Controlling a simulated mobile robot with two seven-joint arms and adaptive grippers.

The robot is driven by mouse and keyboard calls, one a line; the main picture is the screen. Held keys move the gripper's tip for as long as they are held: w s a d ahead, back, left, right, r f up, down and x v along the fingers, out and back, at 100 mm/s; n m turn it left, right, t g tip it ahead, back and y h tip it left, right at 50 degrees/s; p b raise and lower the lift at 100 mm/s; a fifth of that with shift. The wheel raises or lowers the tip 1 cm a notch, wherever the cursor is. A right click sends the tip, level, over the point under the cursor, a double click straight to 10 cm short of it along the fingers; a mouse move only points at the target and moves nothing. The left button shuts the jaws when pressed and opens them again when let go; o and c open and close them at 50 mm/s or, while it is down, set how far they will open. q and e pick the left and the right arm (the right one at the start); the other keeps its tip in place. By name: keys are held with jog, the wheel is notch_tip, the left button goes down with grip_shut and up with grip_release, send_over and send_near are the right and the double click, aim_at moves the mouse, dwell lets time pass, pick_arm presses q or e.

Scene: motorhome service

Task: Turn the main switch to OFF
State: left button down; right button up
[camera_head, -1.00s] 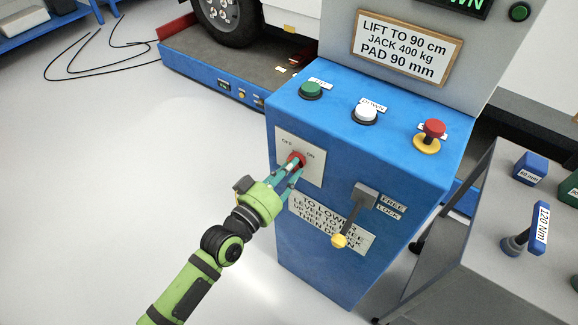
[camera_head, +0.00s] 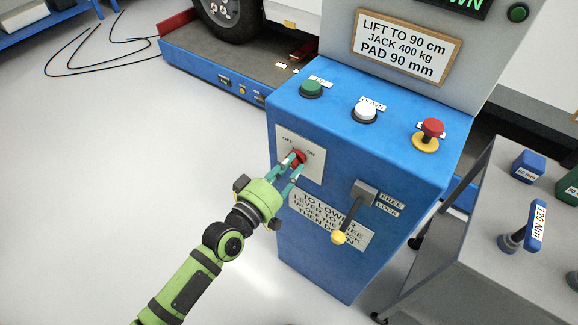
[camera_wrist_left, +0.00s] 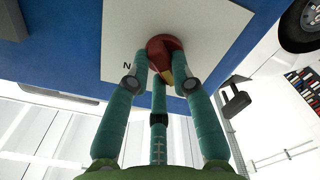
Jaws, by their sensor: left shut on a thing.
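The main switch is a red knob (camera_head: 299,157) on a white plate (camera_head: 314,166) marked OFF and ON, on the front of the blue lift console (camera_head: 320,240). My left gripper (camera_head: 291,168) is at the knob, its fingers shut on it. In the left wrist view the red knob (camera_wrist_left: 166,52), with a yellowish part, sits between the fingertips (camera_wrist_left: 160,82) in front of the white plate (camera_wrist_left: 200,30). The fingers hide part of the knob, so its exact pointing direction is hard to tell. My right gripper is not in view.
A lever with a yellow tip (camera_head: 339,237) hangs just right of the plate, near FREE and LOCK labels. Green (camera_head: 311,88), white (camera_head: 364,112) and red (camera_head: 432,128) buttons are on top. A grey cart (camera_head: 500,250) stands at right.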

pick_arm(q)
jog(key=c, duration=1.1)
grip_release()
jog(key=shift+o, duration=0.2)
jog(key=v, duration=1.2)
